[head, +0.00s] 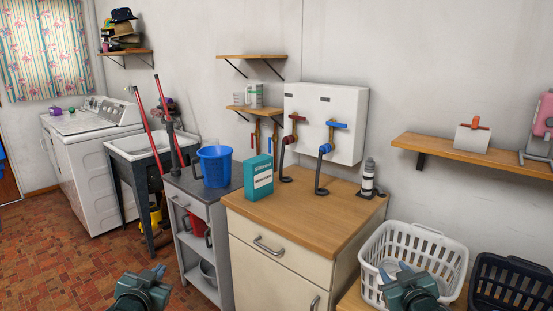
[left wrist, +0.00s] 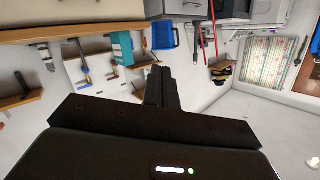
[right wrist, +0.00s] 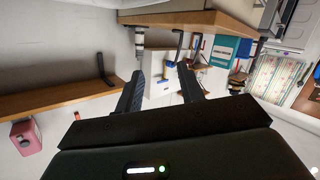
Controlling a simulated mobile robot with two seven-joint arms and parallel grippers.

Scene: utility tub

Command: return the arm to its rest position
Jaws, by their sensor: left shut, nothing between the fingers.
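My left gripper (head: 156,272) is low at the left of the head view, in front of the grey cart. In the left wrist view its two dark fingers (left wrist: 161,70) lie together with nothing between them. My right gripper (head: 395,271) is low at the right of the head view, in front of the white laundry basket (head: 413,243). In the right wrist view its fingers (right wrist: 161,74) stand apart and the gap is empty. Neither gripper visibly touches an object.
A blue bucket (head: 215,166) stands on the grey cart (head: 185,178). A dark basket (head: 510,283) is at the lower right. Tiled floor (head: 60,240) is clear at left.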

